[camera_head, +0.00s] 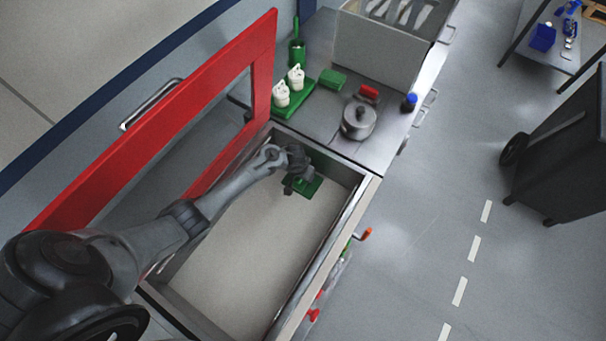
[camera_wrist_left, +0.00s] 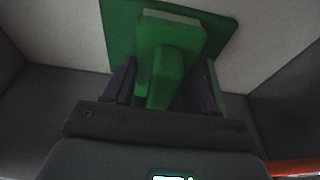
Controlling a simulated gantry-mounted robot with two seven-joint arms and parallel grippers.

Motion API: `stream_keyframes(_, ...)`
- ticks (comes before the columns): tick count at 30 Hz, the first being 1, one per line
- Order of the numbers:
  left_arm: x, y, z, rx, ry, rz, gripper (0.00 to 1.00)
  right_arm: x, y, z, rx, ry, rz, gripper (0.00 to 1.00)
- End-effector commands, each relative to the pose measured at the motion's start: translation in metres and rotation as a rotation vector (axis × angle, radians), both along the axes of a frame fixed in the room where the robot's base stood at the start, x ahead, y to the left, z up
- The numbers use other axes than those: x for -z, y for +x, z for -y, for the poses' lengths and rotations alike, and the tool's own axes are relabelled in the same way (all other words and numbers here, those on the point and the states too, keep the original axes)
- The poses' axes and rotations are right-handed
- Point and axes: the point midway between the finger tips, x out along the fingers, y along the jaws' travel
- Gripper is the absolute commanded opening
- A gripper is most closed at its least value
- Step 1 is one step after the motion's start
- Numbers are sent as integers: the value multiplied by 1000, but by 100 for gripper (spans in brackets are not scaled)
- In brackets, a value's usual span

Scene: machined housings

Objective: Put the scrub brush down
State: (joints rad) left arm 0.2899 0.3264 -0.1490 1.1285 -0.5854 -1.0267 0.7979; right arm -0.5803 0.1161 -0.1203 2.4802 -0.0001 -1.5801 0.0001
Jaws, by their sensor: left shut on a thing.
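The green scrub brush (camera_wrist_left: 165,60) is between the fingers of my left gripper (camera_wrist_left: 160,95) in the left wrist view. My left gripper is shut on its narrow part, and its wider block shows beyond the fingertips. A flat green mat (camera_wrist_left: 119,22) lies behind the brush on the pale floor of an open drawer-like bin. In the head view my left gripper (camera_head: 297,180) is low inside the bin at its far end, over the green mat (camera_head: 309,188). The brush is mostly hidden there by the gripper. I cannot tell whether the brush touches the mat.
The bin's right wall (camera_head: 322,252) and an upright red frame (camera_head: 150,133) flank my left arm. The counter beyond holds a lidded pot (camera_head: 358,118), a green block (camera_head: 333,79), white bottles (camera_head: 281,94) and a blue-capped bottle (camera_head: 409,102). The bin's near floor is clear.

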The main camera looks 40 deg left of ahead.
Motion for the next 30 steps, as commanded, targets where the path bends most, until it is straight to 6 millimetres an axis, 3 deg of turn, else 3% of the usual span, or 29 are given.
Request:
stream_keyframes(7, 4, 0, 0, 0, 0, 0, 33, 2, 0, 2, -5, -8, 0, 43)
stream_keyframes(8, 3, 0, 0, 0, 0, 0, 62, 1, 0, 2, -6, -8, 0, 43)
stream_keyframes(12, 3, 0, 0, 0, 0, -1, 83, 1, 0, 2, -6, -8, 0, 43)
stream_keyframes(23, -1, 0, 0, 1, 0, -1, 83, -1, 0, 1, -4, -5, 1, 43)
stream_keyframes(30, -29, -8, 1, 1, -1, 0, 83, -13, 0, 0, 0, 0, 0, 43)
